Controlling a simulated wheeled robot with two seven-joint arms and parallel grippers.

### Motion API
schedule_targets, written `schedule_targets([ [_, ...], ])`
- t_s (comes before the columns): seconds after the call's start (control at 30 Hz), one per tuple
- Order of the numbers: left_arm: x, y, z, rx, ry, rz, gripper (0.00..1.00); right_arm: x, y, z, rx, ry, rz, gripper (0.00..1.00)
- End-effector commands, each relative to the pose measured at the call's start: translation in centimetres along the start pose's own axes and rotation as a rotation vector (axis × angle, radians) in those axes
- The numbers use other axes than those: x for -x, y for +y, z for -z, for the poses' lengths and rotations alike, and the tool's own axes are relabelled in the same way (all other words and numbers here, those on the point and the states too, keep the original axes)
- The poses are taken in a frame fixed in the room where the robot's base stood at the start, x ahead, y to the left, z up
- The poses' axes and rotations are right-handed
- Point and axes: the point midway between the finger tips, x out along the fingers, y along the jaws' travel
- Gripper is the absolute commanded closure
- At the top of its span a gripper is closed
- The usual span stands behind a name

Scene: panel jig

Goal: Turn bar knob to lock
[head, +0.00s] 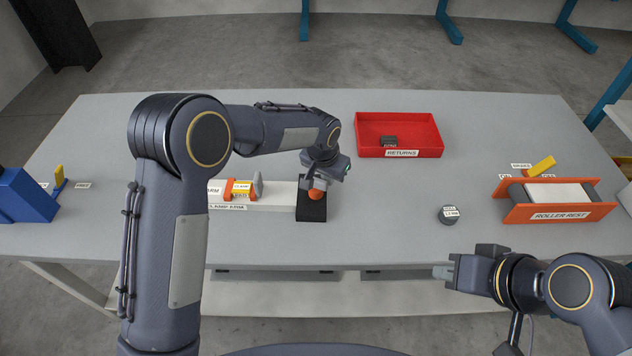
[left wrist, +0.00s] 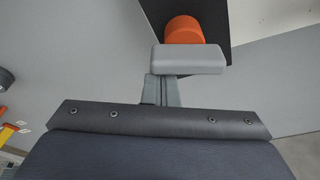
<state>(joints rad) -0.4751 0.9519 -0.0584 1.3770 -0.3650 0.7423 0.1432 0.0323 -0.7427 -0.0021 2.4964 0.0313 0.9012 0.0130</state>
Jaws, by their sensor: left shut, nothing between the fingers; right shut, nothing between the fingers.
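A blue fixture (head: 22,196) at the table's far left carries a yellow bar-shaped handle (head: 59,175), upright and leaning slightly, between small labels; the right one seems to read FREE, the left one is unreadable. I cannot tell for sure that it is the bar knob. My left gripper (head: 318,184) is shut and empty, far right of it, over a black block (head: 312,211) with an orange cylinder (head: 318,195). In the left wrist view the orange cylinder (left wrist: 184,30) shows just beyond the grey fingertips (left wrist: 188,59); contact is unclear. My right gripper (head: 441,272) is shut and empty at the front edge.
The white clamp arm base (head: 280,197) with an orange clamp (head: 241,188) lies beside the black block. A red returns tray (head: 370,128) holds a dark block (head: 388,141). A dark round puck (head: 448,214) and an orange roller rest (head: 560,212) with a yellow lever (head: 541,165) stand right.

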Motion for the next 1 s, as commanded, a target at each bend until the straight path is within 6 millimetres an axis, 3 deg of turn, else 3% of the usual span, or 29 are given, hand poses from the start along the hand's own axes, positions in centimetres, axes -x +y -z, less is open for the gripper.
schedule_targets([
  [1.0,0.18,0.83,-1.14,0.001,-0.004,0.0,1.0,-0.79,0.36,-0.4,0.0,0.0,0.0,1.0],
])
